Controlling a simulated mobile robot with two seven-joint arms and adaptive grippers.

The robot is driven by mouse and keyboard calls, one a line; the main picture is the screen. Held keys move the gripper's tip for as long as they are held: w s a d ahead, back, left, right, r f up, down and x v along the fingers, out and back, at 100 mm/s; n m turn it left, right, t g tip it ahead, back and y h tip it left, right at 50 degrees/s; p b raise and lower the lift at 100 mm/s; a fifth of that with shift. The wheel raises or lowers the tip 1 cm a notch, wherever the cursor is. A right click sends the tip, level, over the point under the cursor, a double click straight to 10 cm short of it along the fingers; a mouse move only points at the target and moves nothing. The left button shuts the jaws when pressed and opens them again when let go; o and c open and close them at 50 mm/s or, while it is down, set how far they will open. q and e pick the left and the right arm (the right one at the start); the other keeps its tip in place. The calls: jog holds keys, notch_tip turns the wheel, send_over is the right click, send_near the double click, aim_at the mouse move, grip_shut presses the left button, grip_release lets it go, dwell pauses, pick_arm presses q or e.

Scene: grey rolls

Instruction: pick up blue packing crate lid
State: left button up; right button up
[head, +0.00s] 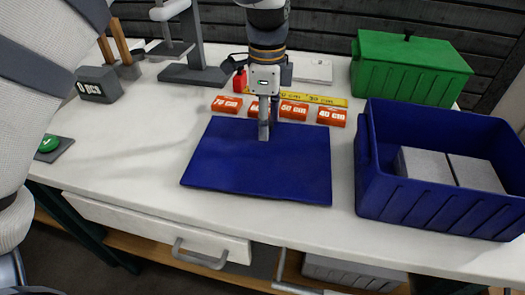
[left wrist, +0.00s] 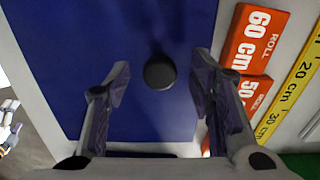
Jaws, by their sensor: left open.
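The blue packing crate lid (head: 250,172) lies flat on the white worktop, in front of the row of orange labels. Its round black knob (left wrist: 159,72) shows in the left wrist view; in the head view my gripper hides it. My left gripper (head: 268,132) points down over the far middle part of the lid. In the left wrist view its fingers (left wrist: 161,64) are apart, one on each side of the knob, with nothing held. I cannot tell how high the fingertips are above the lid.
The open blue crate (head: 375,182) with grey blocks (head: 428,165) stands right of the lid. A lidded green crate (head: 405,85) is behind it. Orange labels (head: 293,110) and a yellow ruler (head: 325,100) lie behind the lid. A grey stand (head: 195,72) is back left.

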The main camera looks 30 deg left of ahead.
pick_arm(q)
grip_shut()
